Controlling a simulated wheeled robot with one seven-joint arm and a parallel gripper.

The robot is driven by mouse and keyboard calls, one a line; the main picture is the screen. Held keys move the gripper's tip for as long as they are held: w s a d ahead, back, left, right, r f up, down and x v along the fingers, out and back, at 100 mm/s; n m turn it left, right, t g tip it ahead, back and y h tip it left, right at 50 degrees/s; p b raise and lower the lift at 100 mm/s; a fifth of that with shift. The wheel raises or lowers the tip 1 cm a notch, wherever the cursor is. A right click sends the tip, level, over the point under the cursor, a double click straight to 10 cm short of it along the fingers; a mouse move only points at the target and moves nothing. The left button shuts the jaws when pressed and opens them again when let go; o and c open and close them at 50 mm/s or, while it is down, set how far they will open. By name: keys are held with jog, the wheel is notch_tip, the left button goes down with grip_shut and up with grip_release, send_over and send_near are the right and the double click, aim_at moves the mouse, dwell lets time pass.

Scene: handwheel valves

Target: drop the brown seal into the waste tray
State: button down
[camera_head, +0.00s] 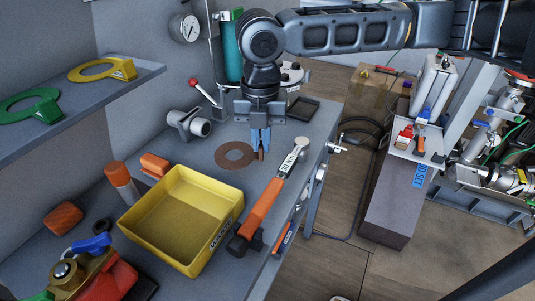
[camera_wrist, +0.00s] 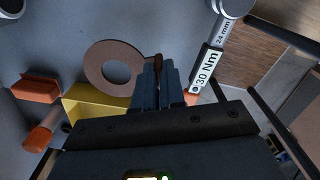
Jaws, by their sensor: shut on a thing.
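The brown seal (camera_head: 235,155) is a flat ring with a round hole, at the bench top behind the yellow tray. In the wrist view the seal (camera_wrist: 94,70) shows whole, just left of the fingers. My gripper (camera_head: 260,149) points down at the seal's right edge, its blue fingers shut on a small upright brown piece that appears to be the seal's tab. The wrist view also shows my gripper (camera_wrist: 158,85) with this piece between the fingertips. I cannot tell whether the seal touches the bench. The yellow waste tray (camera_head: 163,246) is open and looks empty.
A torque wrench (camera_head: 264,202) with an orange handle lies right of the tray. A red-knobbed lever (camera_head: 203,92) rises behind. A shelf with a green ring (camera_head: 30,107) is at left.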

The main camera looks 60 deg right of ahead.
jog(key=shift+s+d+f, duration=0.45)
jog(key=shift+s, duration=0.15)
jog(key=shift+f, duration=2)
jog(key=shift+f, duration=0.2)
jog(key=c, duration=1.2)
grip_release()
